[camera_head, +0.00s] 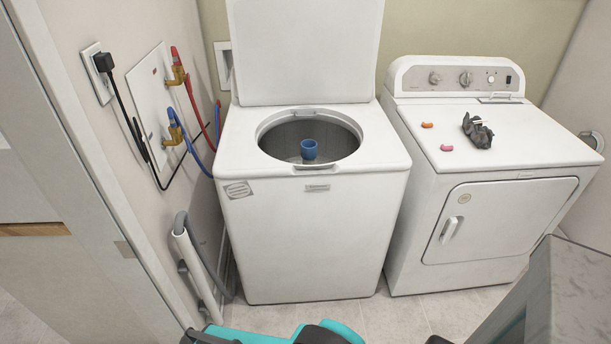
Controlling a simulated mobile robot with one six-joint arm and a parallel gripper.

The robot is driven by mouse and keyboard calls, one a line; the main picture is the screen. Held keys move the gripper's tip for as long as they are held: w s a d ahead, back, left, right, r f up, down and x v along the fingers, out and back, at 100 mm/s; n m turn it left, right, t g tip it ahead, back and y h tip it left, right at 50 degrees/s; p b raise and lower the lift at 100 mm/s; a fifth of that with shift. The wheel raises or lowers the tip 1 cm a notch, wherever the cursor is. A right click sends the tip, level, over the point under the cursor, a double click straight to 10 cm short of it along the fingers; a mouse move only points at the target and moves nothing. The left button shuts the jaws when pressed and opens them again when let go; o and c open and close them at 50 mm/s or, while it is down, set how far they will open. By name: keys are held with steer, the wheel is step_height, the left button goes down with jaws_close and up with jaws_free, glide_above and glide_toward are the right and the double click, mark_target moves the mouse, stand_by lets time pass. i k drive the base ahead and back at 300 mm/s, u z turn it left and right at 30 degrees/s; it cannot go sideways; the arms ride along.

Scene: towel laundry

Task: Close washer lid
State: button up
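The washer (310,240) is a white top-loader standing in the middle of the picture. Its lid (305,50) is raised upright at the back, and its upper edge is cut off by the frame. The round opening shows a grey drum (280,143) with a blue agitator post (309,149) at its centre. No towel shows in the visible part of the drum. Teal and black parts at the bottom edge are my own arm. My gripper cannot be made out in this view.
A white dryer (500,215) stands right of the washer, its front door shut. On its top lie a crumpled dark cloth-like item (478,131), an orange piece (427,125) and a pink piece (447,148). Hoses and valves (177,75) line the left wall. A grey surface (580,295) fills the lower right.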

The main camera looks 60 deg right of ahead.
mark_target(285, 52)
steer(key=u, duration=1.2)
steer(key=k, duration=0.1)
steer(key=z, duration=2.7)
steer(key=i, duration=0.4)
steer(key=z, duration=0.25)
steer(key=k, duration=0.4)
steer(key=z, duration=0.1)
